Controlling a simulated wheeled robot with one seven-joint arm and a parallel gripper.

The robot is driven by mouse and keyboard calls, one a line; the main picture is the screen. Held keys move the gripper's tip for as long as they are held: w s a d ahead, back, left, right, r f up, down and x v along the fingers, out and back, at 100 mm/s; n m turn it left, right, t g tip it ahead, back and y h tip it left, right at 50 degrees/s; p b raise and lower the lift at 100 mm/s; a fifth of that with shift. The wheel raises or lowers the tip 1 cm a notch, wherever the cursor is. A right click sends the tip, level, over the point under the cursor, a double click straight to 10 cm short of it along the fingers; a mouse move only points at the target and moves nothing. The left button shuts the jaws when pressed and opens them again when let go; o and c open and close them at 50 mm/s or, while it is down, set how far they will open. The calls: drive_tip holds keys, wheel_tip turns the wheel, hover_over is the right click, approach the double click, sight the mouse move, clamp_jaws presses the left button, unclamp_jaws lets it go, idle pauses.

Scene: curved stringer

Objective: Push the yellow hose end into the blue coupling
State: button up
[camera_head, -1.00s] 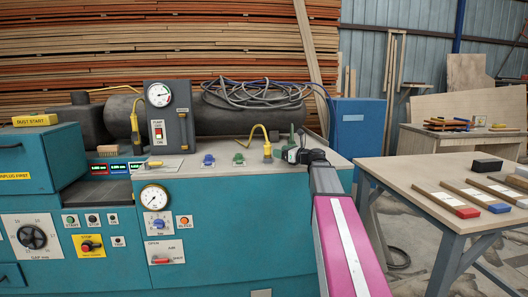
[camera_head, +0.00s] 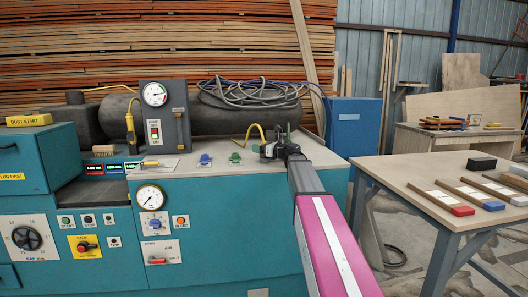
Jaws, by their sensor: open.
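The blue coupling (camera_head: 205,160) sits on the grey top of the teal machine, left of a similar green coupling (camera_head: 235,158). The yellow hose (camera_head: 257,127) arches up from behind the green coupling and bends down to the right. Its end is largely hidden at my gripper (camera_head: 266,151), and I cannot tell whether the fingers touch it. My gripper is open, low over the machine top, to the right of both couplings.
A dark panel with a gauge (camera_head: 155,94) stands left of the couplings. A grey cable coil (camera_head: 250,94) lies on the dark cylinder behind. The machine top (camera_head: 215,178) in front of the couplings is clear. A wooden table (camera_head: 405,175) stands at right.

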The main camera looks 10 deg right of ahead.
drive_tip(key=c, duration=1)
drive_tip(key=shift+r, duration=0.1)
